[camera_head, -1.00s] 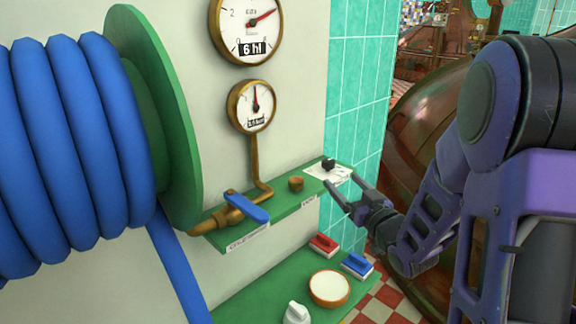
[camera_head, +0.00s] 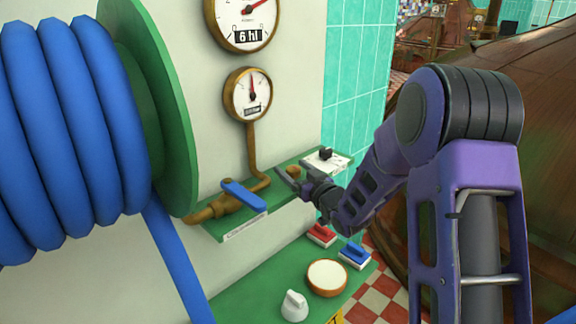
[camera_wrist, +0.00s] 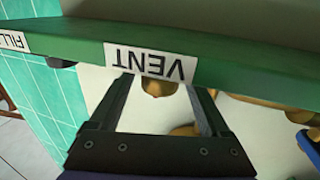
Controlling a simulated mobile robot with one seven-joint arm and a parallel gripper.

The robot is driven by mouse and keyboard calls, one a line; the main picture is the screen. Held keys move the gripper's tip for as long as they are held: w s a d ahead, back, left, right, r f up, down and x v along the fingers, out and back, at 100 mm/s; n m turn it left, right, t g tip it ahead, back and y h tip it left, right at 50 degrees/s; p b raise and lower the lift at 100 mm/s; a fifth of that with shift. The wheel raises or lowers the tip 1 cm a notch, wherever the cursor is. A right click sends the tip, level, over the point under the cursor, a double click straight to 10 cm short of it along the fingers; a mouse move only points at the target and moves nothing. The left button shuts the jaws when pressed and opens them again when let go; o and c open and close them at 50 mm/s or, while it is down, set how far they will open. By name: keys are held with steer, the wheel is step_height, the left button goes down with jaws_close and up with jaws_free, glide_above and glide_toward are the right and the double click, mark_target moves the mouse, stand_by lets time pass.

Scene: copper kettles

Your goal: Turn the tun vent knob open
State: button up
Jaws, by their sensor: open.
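The vent knob is a small brass knob (camera_head: 293,171) on the green shelf, partly covered by my gripper in the head view. In the wrist view, which looks upside down, the brass knob (camera_wrist: 158,89) shows between the fingers, just past the shelf edge with the white VENT label (camera_wrist: 150,65). My gripper (camera_head: 284,176) is open at the shelf's front edge. Its two fingers (camera_wrist: 160,84) reach toward the knob, one on each side in the wrist view. Whether they touch it I cannot tell.
A brass valve with a blue lever (camera_head: 244,196) sits left of the knob. A black switch on a white plate (camera_head: 338,161) is to the right. Below is a lower green shelf (camera_head: 252,295) with red and blue switches (camera_head: 355,255). A blue hose reel (camera_head: 70,130) fills the left.

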mark_target(290, 166)
steer(key=shift+x, duration=1.5)
steer(key=shift+c, duration=0.3)
jaws_close()
